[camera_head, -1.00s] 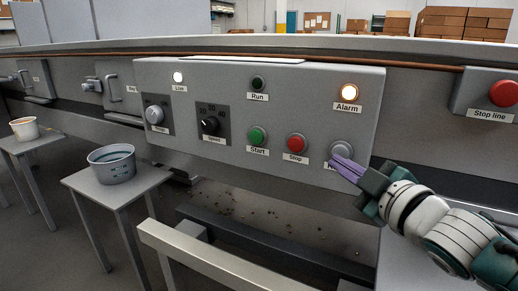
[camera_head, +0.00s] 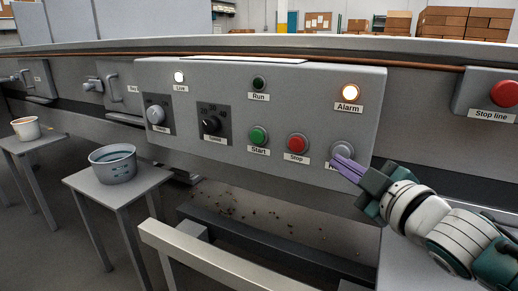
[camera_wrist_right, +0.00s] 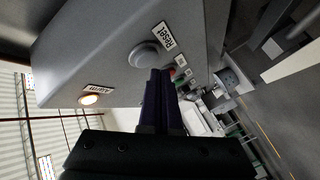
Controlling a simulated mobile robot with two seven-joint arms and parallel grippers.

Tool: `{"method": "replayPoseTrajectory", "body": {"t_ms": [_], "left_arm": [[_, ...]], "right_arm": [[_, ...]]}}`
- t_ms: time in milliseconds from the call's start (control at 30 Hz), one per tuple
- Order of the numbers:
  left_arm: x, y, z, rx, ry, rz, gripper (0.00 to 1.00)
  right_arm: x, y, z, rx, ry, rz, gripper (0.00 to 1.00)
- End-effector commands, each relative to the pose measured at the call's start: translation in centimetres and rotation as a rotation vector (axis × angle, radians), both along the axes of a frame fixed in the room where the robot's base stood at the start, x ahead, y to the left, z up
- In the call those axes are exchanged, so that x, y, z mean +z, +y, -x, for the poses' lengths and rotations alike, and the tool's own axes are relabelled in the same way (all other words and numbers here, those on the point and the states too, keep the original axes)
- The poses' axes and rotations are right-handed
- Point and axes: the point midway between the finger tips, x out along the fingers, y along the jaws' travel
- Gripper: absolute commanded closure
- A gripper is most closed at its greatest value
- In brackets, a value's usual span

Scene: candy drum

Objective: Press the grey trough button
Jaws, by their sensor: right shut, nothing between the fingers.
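A round grey button (camera_head: 342,148) sits at the lower right of the grey control panel (camera_head: 215,83). In the right wrist view the grey button (camera_wrist_right: 143,55) has a label beside it that reads Reset (camera_wrist_right: 165,36). My right gripper (camera_head: 336,161) is shut and empty, with its purple fingers pointing at the panel just below the button and covering part of its label. In the right wrist view its fingertips (camera_wrist_right: 160,73) are right by the button's edge; I cannot tell whether they touch it. My left gripper is not in view.
The red Stop button (camera_head: 297,143) and green Start button (camera_head: 257,137) are left of the grey one. The Alarm lamp (camera_head: 349,92) glows above it. A red Stop line button (camera_head: 503,94) is at far right. A pale rail (camera_head: 215,262) runs below the panel.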

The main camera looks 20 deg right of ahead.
Motion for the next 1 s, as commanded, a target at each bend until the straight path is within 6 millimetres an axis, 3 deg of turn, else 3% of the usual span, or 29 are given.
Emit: {"method": "replayPoseTrajectory", "body": {"t_ms": [1000], "left_arm": [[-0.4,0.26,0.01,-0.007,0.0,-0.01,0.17]], "right_arm": [[-0.01,-0.93,-0.83,0.001,-0.001,0.0,1.0]]}}
